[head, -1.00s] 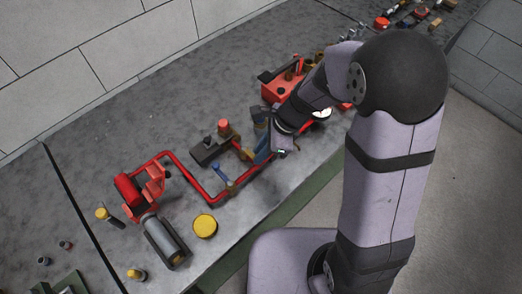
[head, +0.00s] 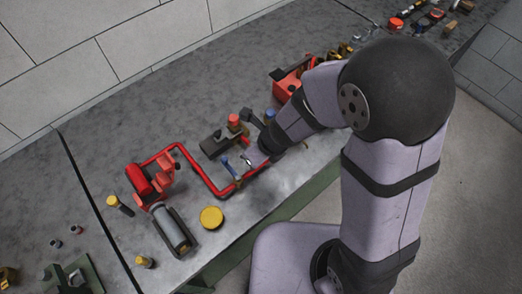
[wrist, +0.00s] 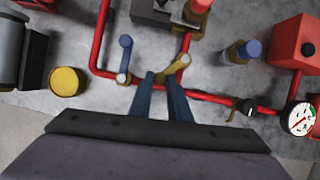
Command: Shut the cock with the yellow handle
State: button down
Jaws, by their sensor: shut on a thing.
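The yellow handle (wrist: 174,69) of the cock shows in the wrist view on the red pipe, lying aslant across the pipe line. My gripper (wrist: 161,78) has its two blue-grey fingers at this handle, one on each side of its near end, and is shut on it. The contact itself is partly hidden by the fingers. In the head view my gripper (head: 251,160) is down at the red pipe, and the yellow handle is hard to make out there. Another cock with a blue handle (wrist: 125,55) stands just left of my fingers.
A yellow round lid (wrist: 68,81) is at the left.

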jog(key=shift+s+a+m+t+h, duration=0.1)
jog(key=shift+a+m+t+h, duration=0.2)
jog(key=shift+a+m, duration=0.55)
jog(key=shift+r+m+p, duration=0.1)
jog(key=shift+m+p, duration=0.25)
jog(key=shift+m, duration=0.2)
jog(key=shift+a+m+t, duration=0.3)
jog(key=shift+m, duration=0.1)
jog(key=shift+w+a+m+t+h+p, duration=0.1)
jog(key=shift+w+a+m+h+p, duration=0.3)
jog(key=shift+a+m+p, duration=0.5)
jog(key=shift+w+a+m+t+h+p, duration=0.2)
jog(key=shift+m+h+p, duration=0.35)
jog(key=shift+m, duration=0.7)
jog(key=shift+w+a+m+h+p, duration=0.25)
jog(key=shift+a+m+h+p, duration=0.2)
jog(key=shift+a+m+p, duration=0.45)
jog(key=shift+d+m, duration=0.25)
jog(key=c, duration=1.7)
grip_release()
